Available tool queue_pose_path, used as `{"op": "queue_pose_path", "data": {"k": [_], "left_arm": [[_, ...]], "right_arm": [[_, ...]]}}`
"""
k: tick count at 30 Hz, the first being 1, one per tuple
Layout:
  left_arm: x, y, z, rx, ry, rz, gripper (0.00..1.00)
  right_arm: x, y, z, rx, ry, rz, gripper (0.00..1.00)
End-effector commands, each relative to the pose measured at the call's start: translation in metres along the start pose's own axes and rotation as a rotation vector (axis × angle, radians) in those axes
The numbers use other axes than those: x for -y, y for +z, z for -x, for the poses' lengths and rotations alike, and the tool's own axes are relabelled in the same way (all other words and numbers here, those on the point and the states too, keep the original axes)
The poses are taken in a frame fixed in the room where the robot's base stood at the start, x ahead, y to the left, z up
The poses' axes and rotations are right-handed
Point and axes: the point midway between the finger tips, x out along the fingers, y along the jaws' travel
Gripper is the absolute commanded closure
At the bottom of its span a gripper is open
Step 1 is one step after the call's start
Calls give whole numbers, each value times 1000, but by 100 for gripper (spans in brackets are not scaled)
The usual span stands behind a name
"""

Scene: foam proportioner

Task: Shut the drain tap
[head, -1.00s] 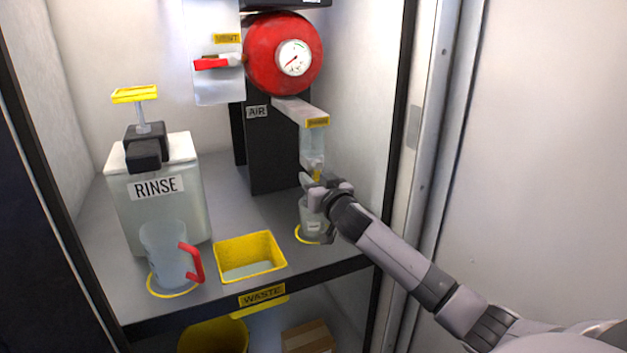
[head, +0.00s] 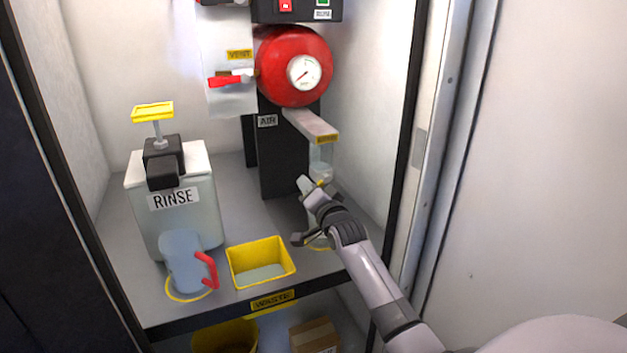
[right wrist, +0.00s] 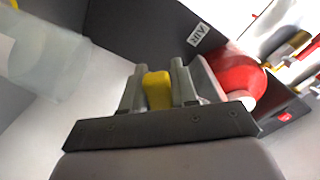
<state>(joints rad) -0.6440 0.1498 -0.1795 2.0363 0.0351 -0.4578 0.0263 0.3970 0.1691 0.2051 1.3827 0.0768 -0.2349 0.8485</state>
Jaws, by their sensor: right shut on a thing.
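The drain tap's yellow handle (right wrist: 157,90) sits between the two grey fingers of my right gripper (right wrist: 158,88) in the right wrist view. In the head view my right gripper (head: 312,190) is at the foot of the clear bowl (head: 321,168) under the labelled bracket (head: 326,139). Only a speck of yellow shows there, so I cannot tell the handle's angle. A clear cup (head: 321,232) on a yellow ring under the tap is mostly hidden by my gripper and wrist. My left gripper is not in view.
A red tank (head: 290,68) with a gauge stands above, beside a red vent lever (head: 226,81). The rinse container (head: 190,220), a jug (head: 184,262) with a red handle and a yellow tray (head: 262,262) stand left. The cabinet's right wall (head: 370,130) is close to my arm.

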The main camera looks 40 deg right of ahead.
Motion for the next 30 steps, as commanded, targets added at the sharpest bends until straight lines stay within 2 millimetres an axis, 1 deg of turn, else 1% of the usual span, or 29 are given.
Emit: {"op": "queue_pose_path", "data": {"k": [1,9,18,24,30], "left_arm": [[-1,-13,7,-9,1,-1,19],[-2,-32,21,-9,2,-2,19],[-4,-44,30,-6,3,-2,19],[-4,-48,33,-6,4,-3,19],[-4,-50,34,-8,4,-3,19]], "right_arm": [[6,-2,0,3,3,-52,100],[16,-3,0,3,2,-295,100],[23,-6,0,3,1,-497,100],[25,-7,0,2,1,-573,100],[26,-8,0,2,1,-605,100]]}}
